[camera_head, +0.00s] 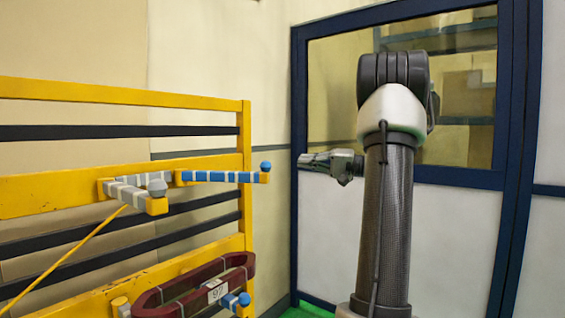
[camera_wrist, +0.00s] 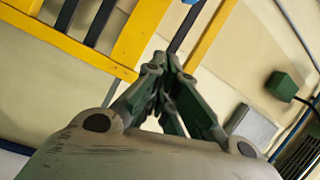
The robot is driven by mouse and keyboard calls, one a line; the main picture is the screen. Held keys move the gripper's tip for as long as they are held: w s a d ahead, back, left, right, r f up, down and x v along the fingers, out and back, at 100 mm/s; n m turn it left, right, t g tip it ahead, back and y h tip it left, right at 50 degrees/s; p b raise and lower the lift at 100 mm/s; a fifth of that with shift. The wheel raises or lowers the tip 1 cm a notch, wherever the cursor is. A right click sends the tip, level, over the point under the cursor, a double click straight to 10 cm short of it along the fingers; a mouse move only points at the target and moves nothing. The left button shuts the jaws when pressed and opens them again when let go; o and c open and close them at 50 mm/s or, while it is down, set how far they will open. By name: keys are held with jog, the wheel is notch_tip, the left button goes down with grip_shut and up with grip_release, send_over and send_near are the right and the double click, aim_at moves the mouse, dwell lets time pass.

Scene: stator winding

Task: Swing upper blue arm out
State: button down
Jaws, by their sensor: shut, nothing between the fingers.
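The upper blue arm (camera_head: 222,177) is a blue-and-white banded bar with a blue ball at its right end. It lies roughly level along the upper yellow rail, near the rack's right post. My gripper (camera_head: 303,160) is shut and empty, to the right of the blue ball with a gap between them in the picture. In the wrist view its closed fingertips (camera_wrist: 164,62) show against the wall and yellow bars. I cannot make out the blue arm in that view.
The yellow rack (camera_head: 246,205) also bears a grey-banded arm (camera_head: 128,194) and a dark red coil (camera_head: 180,284) by a lower blue arm (camera_head: 236,301). A blue-framed window partition (camera_head: 300,90) stands behind my arm. The wrist view shows a green box (camera_wrist: 284,87) on the wall.

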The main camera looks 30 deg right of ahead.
jog(key=w+a+m, duration=0.1)
jog(key=w+a, duration=0.2)
jog(key=a, duration=0.6)
jog(key=shift+w+a+y, duration=0.15)
jog(key=shift+w+y, duration=0.1)
jog(key=shift+y, duration=0.05)
